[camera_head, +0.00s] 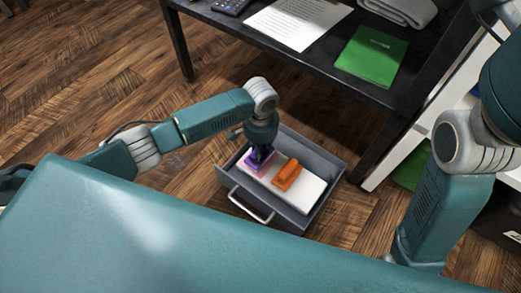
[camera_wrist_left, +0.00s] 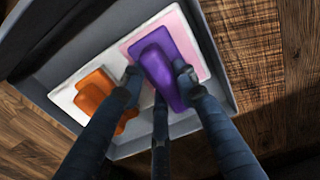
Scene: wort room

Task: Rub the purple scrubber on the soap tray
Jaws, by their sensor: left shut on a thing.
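The purple scrubber (camera_wrist_left: 162,63) is between the fingers of my left gripper (camera_wrist_left: 158,77), which is shut on it. In the head view my left gripper (camera_head: 260,156) reaches down into the open drawer, hiding most of the scrubber. The scrubber is over the pink patch (camera_wrist_left: 196,40) at one end of a flat white tray (camera_head: 306,190); I cannot tell if it touches. I cannot tell whether the soap tray is the pink part or the whole tray. My right gripper is out of view.
An orange scrubber (camera_head: 286,175) lies on the white part of the tray. The grey drawer (camera_head: 326,165) has raised walls and a front handle (camera_head: 250,206). A dark table (camera_head: 300,68) with papers and a green book (camera_head: 371,56) stands behind. Wooden floor shows around the drawer.

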